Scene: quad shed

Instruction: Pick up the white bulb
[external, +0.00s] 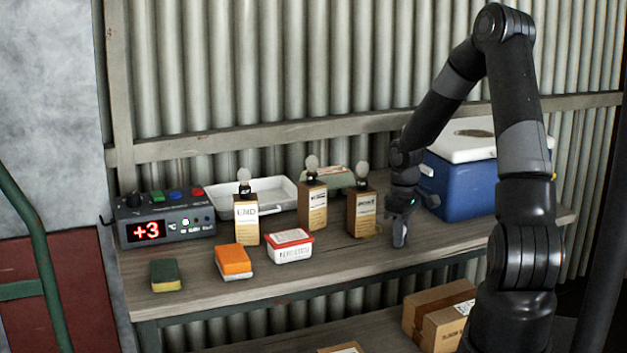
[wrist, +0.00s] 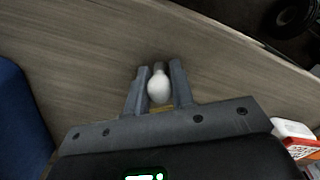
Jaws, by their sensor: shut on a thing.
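The white bulb (wrist: 158,89) sits between the two fingers of my gripper (wrist: 159,84) in the wrist view, with its darker base toward the top of the picture. My gripper is shut on it. In the external view my gripper (external: 399,238) points down at the right part of the bench, left of the blue cooler. I cannot make out the held bulb there; the fingers seem to hide it. Three other bulbs, greyish, stand on brown blocks: the left bulb (external: 243,175), the middle bulb (external: 311,163) and the right bulb (external: 362,170).
The blue cooler (external: 462,188) with a white lid stands right of my gripper. A control box (external: 165,222) reads +3. A white tray (external: 270,196) stands behind.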

